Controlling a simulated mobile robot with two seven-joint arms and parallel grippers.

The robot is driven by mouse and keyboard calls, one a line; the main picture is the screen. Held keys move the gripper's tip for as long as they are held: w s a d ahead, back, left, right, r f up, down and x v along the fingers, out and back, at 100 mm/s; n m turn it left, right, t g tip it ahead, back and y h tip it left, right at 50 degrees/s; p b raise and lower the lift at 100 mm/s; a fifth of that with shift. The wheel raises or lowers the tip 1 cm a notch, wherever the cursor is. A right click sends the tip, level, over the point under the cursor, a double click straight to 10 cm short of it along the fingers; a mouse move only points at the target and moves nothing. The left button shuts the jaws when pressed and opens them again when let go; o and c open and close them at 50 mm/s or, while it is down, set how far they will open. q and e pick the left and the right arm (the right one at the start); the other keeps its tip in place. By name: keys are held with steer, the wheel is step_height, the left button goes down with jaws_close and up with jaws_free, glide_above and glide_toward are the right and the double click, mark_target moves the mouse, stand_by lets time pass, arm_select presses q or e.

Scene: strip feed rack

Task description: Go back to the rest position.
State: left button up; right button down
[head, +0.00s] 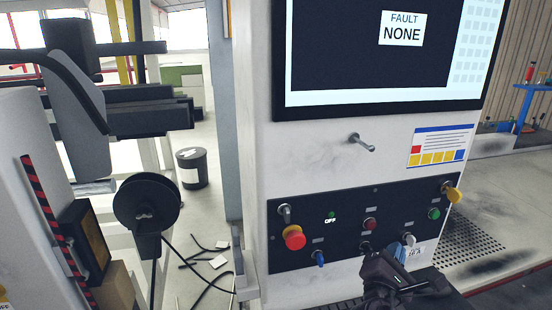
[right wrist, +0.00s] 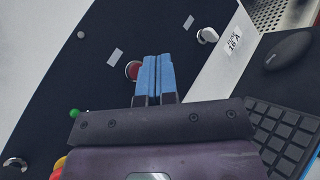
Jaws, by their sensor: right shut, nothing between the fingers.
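My right gripper (head: 401,252) is low in the head view, in front of the control panel's lower right part. In the right wrist view its two blue fingers (right wrist: 153,60) lie side by side, shut and empty. A red button (right wrist: 133,70) shows just beside the fingertips; I cannot tell the gap between them. The dark control panel (head: 345,247) carries a red emergency knob (head: 294,238), another red button (head: 370,223), a green button (head: 434,214), a yellow knob (head: 453,193) and a blue switch (head: 320,259). My left gripper is not identifiable in these views.
A screen (head: 365,60) reading "FAULT NONE" is above the panel, with a metal peg (head: 362,142) sticking out below it. A keyboard (right wrist: 284,140) and mouse (right wrist: 290,48) lie near the right gripper. A black reel (head: 147,203) stands left; a dark bin (head: 192,168) stands behind.

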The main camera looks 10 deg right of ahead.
steer(key=s+d+f+m+g+y, duration=0.35)
steer(key=s+f+m+g, duration=0.25)
steer(key=s+f+m, duration=0.5)
steer(key=s+a+f+m+g+y, duration=0.2)
steer(key=s+a+m+g+y, duration=0.15)
steer(key=s, duration=0.35)
steer(key=s+a+f+m+g+y, duration=0.2)
steer(key=s+a+m+y, duration=0.25)
steer(key=s, duration=0.25)
steer(key=w+f+t+y, duration=0.1)
steer(key=w+f+t, duration=0.6)
steer(key=f, duration=0.3)
steer(key=shift+w+f+t, duration=0.15)
steer(key=shift+w+t, duration=0.2)
steer(key=shift+t, duration=0.4)
